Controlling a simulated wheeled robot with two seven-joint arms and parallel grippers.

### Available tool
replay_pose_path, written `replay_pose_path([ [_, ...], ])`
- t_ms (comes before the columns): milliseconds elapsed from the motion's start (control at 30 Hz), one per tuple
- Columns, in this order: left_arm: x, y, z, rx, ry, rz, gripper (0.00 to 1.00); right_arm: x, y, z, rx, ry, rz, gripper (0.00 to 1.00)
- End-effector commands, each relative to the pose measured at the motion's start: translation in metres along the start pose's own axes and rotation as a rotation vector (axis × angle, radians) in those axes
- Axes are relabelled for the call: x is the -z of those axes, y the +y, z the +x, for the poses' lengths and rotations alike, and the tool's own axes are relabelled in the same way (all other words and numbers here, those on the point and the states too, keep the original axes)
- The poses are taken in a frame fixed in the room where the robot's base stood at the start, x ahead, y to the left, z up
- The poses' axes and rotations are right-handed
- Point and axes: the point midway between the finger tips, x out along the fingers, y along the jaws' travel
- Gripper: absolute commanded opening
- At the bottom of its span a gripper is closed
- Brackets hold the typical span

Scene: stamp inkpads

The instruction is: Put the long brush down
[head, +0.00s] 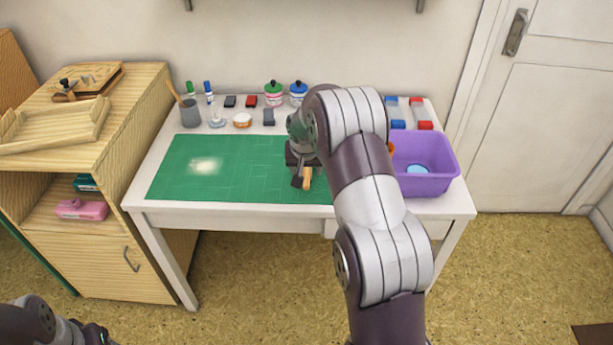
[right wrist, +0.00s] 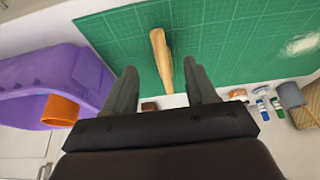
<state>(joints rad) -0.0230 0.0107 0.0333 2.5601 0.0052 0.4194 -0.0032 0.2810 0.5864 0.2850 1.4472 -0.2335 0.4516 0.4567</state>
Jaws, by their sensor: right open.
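A pale wooden piece, seemingly the long brush (head: 307,178), shows by my right gripper (head: 302,174) over the front part of the green cutting mat (head: 235,187). In the right wrist view the brush (right wrist: 160,58) lies between the two spread fingers of the right gripper (right wrist: 162,72), with a gap on each side. The right gripper is open. The brush appears to lie on the mat, and its near end is not clear. My left arm shows at the lower left of the head view, with the left gripper (head: 93,333) cut off by the frame edge.
A purple bin (head: 428,184) stands on the right of the table, with an orange piece (right wrist: 61,110) at its rim. A grey cup (head: 190,114) with a wooden stick, ink jars (head: 274,94) and small pads line the back.

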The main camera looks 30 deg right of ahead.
Motion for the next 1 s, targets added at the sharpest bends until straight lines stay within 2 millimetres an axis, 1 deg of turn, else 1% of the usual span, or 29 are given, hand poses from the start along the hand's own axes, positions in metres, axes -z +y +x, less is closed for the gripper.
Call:
replay_pose_path([
  [33, 0.000, 0.000, 0.000, 0.000, 0.000, 0.000, 0.63, 0.001, 0.000, -0.010, 0.001, 0.002, 0.000, 0.56],
  [167, 0.000, 0.000, 0.000, 0.000, 0.000, 0.000, 0.63, -0.001, -0.001, -0.026, 0.000, 0.000, -0.002, 0.56],
  [233, 0.000, 0.000, 0.000, 0.000, 0.000, 0.000, 0.63, -0.012, -0.006, -0.038, 0.008, -0.015, -0.030, 0.56],
  [267, 0.000, 0.000, 0.000, 0.000, 0.000, 0.000, 0.63, -0.024, -0.011, -0.045, 0.016, -0.028, -0.053, 0.56],
  [367, 0.000, 0.000, 0.000, 0.000, 0.000, 0.000, 0.63, -0.087, -0.028, -0.082, 0.056, -0.094, -0.192, 0.56],
  [400, 0.000, 0.000, 0.000, 0.000, 0.000, 0.000, 0.63, -0.119, -0.032, -0.098, 0.074, -0.124, -0.256, 0.56],
  [467, 0.000, 0.000, 0.000, 0.000, 0.000, 0.000, 0.63, -0.166, -0.031, -0.119, 0.097, -0.167, -0.346, 0.56],
  [500, 0.000, 0.000, 0.000, 0.000, 0.000, 0.000, 0.63, -0.194, -0.029, -0.130, 0.112, -0.192, -0.400, 0.56],
  [600, 0.000, 0.000, 0.000, 0.000, 0.000, 0.000, 0.63, -0.249, -0.018, -0.149, 0.137, -0.239, -0.500, 0.56],
  [633, 0.000, 0.000, 0.000, 0.000, 0.000, 0.000, 0.63, -0.260, -0.015, -0.153, 0.141, -0.249, -0.519, 0.56],
  [700, 0.000, 0.000, 0.000, 0.000, 0.000, 0.000, 0.63, -0.276, -0.010, -0.157, 0.147, -0.263, -0.547, 0.56],
  [767, 0.000, 0.000, 0.000, 0.000, 0.000, 0.000, 0.63, -0.280, -0.009, -0.158, 0.149, -0.268, -0.555, 0.56],
  [933, 0.000, 0.000, 0.000, 0.000, 0.000, 0.000, 0.63, -0.280, -0.009, -0.158, 0.148, -0.269, -0.553, 0.56],
  [1000, 0.001, 0.000, -0.007, 0.000, 0.000, 0.000, 0.63, -0.277, -0.009, -0.164, 0.148, -0.269, -0.553, 0.56],
])
